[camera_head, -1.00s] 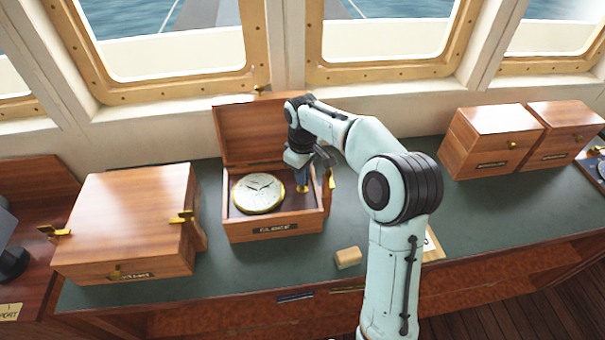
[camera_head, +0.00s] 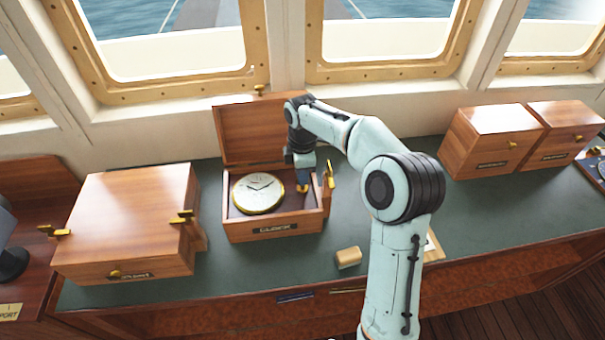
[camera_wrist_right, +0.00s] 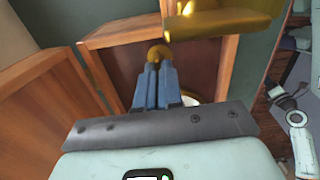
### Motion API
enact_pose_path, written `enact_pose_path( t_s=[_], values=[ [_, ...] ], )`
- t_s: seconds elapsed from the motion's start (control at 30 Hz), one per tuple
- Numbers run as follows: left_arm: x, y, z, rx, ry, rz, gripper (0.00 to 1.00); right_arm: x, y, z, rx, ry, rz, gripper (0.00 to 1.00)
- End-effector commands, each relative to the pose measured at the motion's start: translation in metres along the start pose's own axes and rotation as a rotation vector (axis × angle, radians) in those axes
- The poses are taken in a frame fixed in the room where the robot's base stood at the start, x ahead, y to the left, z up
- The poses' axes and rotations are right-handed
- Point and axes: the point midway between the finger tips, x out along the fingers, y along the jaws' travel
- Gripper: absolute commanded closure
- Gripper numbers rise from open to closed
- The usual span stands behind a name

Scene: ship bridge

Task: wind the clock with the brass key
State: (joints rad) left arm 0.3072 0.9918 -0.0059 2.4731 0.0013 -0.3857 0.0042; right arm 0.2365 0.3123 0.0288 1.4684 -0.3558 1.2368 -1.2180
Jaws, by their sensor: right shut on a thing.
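The clock (camera_head: 258,192) is a round white dial with a brass rim, lying face up in an open wooden box (camera_head: 240,235) with a label on its front. The lid (camera_head: 250,135) stands open at the back. My right gripper (camera_head: 303,184) reaches down into the right side of the box, beside the dial. Its blue fingers are shut on the brass key (camera_head: 303,189), which also shows at the fingertips (camera_wrist_right: 158,54) in the right wrist view. The key's lower end is hidden. My left gripper is not in view.
A large closed wooden box (camera_head: 130,215) with brass fittings stands at the left. Two smaller wooden boxes (camera_head: 490,145) stand at the right. A brass latch (camera_head: 328,175) rises at the clock box's right side. A small tan block (camera_head: 347,257) lies on the green counter (camera_head: 215,265).

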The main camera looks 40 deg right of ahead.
Motion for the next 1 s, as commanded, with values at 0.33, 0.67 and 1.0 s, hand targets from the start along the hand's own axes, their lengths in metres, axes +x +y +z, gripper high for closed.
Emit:
enact_pose_path(
  t_s=[0.33,0.67,1.0],
  values=[
    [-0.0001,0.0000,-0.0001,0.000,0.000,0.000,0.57,-0.0004,0.0002,0.0000,-0.061,0.001,0.001,1.00],
    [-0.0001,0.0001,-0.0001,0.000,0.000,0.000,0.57,-0.0004,0.0003,0.0000,-0.062,0.001,0.001,1.00],
    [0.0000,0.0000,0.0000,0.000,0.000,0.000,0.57,-0.0002,0.0001,0.0000,-0.061,0.000,0.001,0.69]
  ],
)
